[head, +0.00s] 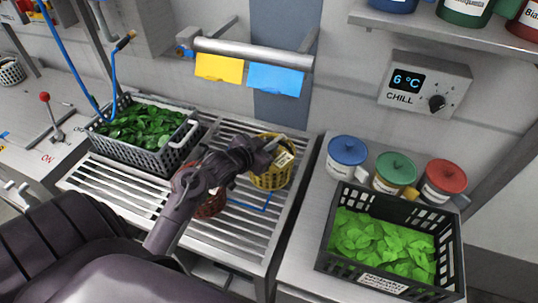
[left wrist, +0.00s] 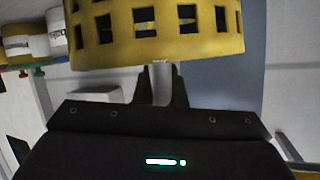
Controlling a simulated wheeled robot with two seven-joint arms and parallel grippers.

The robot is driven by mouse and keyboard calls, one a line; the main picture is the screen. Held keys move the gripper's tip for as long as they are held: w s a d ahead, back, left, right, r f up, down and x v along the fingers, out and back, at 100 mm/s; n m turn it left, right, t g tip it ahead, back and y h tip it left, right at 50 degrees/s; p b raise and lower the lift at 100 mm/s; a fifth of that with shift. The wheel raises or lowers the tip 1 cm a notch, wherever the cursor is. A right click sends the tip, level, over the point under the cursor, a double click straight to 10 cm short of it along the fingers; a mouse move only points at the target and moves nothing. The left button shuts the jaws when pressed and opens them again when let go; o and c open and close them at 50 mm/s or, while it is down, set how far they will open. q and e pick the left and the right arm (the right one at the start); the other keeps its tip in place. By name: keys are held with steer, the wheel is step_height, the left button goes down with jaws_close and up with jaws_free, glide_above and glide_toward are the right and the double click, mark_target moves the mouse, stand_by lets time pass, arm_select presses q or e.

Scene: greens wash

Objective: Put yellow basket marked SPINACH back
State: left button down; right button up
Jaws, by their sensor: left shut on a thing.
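The yellow basket (head: 268,180) is over the right end of the slatted rack, with a pale label near its rim whose lettering I cannot read. My left gripper (head: 268,148) is shut on it at the rim side. In the left wrist view the fingers (left wrist: 160,88) close on a pale grip piece, right against the yellow slotted wall (left wrist: 160,40). I cannot tell whether the basket's base touches the slats. A blue line marking (head: 252,207) shows on the rack just left of and below it. My right gripper is not in view.
A red basket (head: 212,205) sits on the rack (head: 120,190), partly hidden by my left arm. A dark crate of leaves (head: 160,158) stands at left, a black crate of lighter leaves (head: 330,250) at right. Blue, green and red lidded jars (head: 345,160) stand behind it.

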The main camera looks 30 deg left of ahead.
arm_select(q)
step_height(320, 180, down, 3)
steer(key=shift+f, duration=0.25)
steer(key=shift+f, duration=0.2)
steer(key=c, duration=1.5)
jaws_free()
